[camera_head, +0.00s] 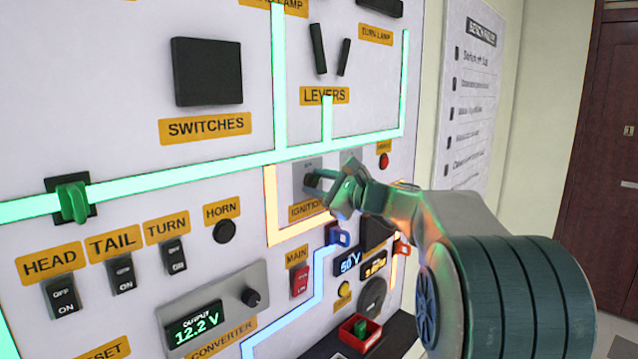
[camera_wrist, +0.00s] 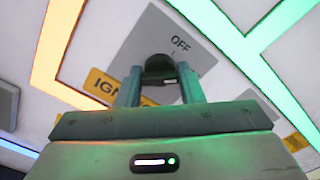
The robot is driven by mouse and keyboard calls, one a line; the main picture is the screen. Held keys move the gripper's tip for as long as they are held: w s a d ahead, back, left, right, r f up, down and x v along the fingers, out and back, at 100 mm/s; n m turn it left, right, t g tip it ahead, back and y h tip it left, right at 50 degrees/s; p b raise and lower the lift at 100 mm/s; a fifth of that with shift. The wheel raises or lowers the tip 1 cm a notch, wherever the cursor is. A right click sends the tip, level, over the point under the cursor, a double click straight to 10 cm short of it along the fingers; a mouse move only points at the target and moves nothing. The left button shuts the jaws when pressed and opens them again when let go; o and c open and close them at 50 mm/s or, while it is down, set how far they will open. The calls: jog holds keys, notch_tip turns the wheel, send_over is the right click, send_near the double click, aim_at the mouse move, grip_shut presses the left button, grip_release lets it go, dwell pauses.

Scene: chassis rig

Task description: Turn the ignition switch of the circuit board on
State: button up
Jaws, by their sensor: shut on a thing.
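The ignition switch is a dark knob on a grey plate (camera_wrist: 160,30) marked OFF, above a yellow IGNITION label (camera_head: 306,211). In the wrist view the dark knob (camera_wrist: 159,66) sits between my two fingers. My gripper (camera_wrist: 160,88) is shut on the knob, with a finger on each side. In the head view my gripper (camera_head: 328,184) reaches the plate from the right and hides most of the knob. The circuit board (camera_head: 150,120) is a large white upright panel.
Green glowing lines (camera_head: 200,175) run across the board, and an orange line (camera_head: 270,205) passes by the ignition plate. A red MAIN switch (camera_head: 300,281), a HORN button (camera_head: 225,231) and a converter (camera_head: 215,310) reading 12.2 V are below. A red open box (camera_head: 358,333) is lower right.

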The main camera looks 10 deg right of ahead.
jog(key=shift+m, duration=1.2)
jog(key=shift+f, duration=0.1)
jog(key=o, duration=0.9)
jog(key=b+v, duration=0.3)
jog(key=v, duration=1.1)
